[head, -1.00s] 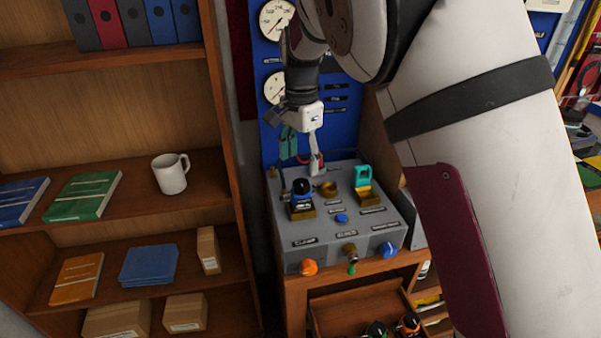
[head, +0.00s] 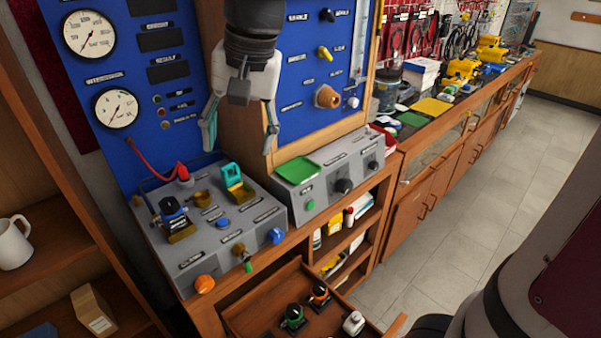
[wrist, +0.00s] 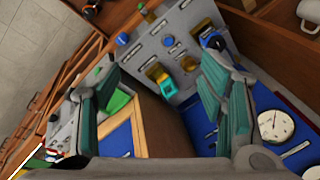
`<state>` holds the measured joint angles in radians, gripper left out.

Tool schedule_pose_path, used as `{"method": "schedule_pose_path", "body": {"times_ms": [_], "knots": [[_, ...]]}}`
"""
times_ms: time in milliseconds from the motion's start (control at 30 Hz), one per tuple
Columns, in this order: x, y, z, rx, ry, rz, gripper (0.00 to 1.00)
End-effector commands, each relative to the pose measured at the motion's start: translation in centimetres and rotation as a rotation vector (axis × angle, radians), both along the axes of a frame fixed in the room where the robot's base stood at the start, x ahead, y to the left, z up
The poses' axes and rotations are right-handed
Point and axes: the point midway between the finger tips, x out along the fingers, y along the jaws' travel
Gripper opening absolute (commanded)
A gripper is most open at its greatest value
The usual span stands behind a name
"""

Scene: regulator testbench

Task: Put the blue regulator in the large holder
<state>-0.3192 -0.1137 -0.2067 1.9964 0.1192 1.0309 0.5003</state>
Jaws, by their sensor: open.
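The blue regulator (head: 172,211), with a black top and a blue band, sits at a brass holder (head: 183,234) on the left of the grey test box (head: 190,270). It also shows in the wrist view (wrist: 212,40). Another brass holder with a raised teal clamp (head: 233,178) stands to its right, and a small round brass holder (head: 203,199) lies between them. I cannot tell for sure which is the large holder. My gripper (head: 239,142) is open and empty, pointing down above the back right of the box. Its teal-padded fingers (wrist: 160,75) are wide apart in the wrist view.
A red hose (head: 155,165) reaches the back of the box. A second grey box with a green tray (head: 298,170) stands to the right. An open drawer (head: 262,316) below holds green and orange regulators. The blue gauge panel (head: 160,85) rises behind.

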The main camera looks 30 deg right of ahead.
Motion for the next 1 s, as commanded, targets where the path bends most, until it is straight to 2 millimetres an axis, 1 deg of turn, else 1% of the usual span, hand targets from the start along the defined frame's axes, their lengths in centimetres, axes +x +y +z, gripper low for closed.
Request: {"method": "schedule_pose_path", "body": {"times_ms": [33,167,200,300,400,500,600,667,1000], "knots": [[-2.0,-1.1,0.6,-0.007,-0.035,0.032,0.64],[-6.6,-3.2,0.9,-0.057,-0.117,0.135,0.64],[-8.0,-3.7,0.9,-0.079,-0.143,0.167,0.64],[-11.2,-4.9,0.4,-0.138,-0.198,0.238,0.64],[-13.8,-5.7,-0.5,-0.200,-0.241,0.300,0.64],[-15.6,-6.3,-1.2,-0.251,-0.267,0.343,0.64],[-16.5,-6.6,-1.8,-0.284,-0.280,0.370,0.64],[-16.8,-6.7,-2.0,-0.294,-0.285,0.377,0.64],[-16.9,-6.7,-2.0,-0.297,-0.285,0.381,0.64]]}}
